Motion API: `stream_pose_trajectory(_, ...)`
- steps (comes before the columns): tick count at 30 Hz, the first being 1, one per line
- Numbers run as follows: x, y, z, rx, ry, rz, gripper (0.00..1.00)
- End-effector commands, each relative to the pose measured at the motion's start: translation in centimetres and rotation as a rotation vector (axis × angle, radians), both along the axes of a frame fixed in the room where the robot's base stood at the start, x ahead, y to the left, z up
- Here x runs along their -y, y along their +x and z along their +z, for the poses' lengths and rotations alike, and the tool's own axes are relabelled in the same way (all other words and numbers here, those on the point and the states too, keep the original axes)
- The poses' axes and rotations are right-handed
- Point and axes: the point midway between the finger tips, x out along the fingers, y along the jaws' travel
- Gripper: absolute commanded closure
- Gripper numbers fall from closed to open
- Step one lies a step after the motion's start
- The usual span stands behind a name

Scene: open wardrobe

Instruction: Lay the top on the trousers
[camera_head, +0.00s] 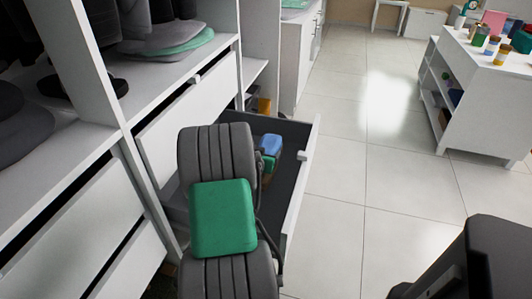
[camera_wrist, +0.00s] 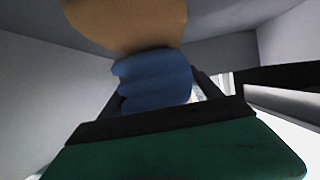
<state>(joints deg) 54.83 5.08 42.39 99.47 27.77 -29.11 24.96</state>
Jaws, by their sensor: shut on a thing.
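My gripper (camera_wrist: 157,92) is in the open drawer (camera_head: 301,160). In the wrist view it is shut on a blue folded garment (camera_wrist: 155,75), with a dark finger on either side. The blue garment also shows in the head view (camera_head: 270,143), just right of my arm, inside the drawer. A tan rounded item (camera_wrist: 125,20) lies beyond the blue garment in the wrist view; whether they touch I cannot tell. Which of the two is the top and which the trousers is not clear. My arm hides much of the drawer and most of my gripper in the head view.
The wardrobe shelf (camera_head: 150,72) above holds dark folded clothes and a green one (camera_head: 188,43). Closed drawer fronts (camera_head: 75,240) stand at the left.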

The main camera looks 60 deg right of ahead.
Motion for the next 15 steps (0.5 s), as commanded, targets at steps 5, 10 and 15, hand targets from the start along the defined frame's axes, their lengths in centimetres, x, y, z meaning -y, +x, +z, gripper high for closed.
stream_pose_trajectory(5, 0.03, 0.01, -0.20, 0.000, -0.001, 0.000, 0.26)
stream_pose_trajectory(10, 0.01, 0.01, -0.15, 0.000, -0.001, 0.000, 0.12)
stream_pose_trajectory(15, 0.01, 0.01, -0.17, 0.000, 0.000, 0.000, 0.01)
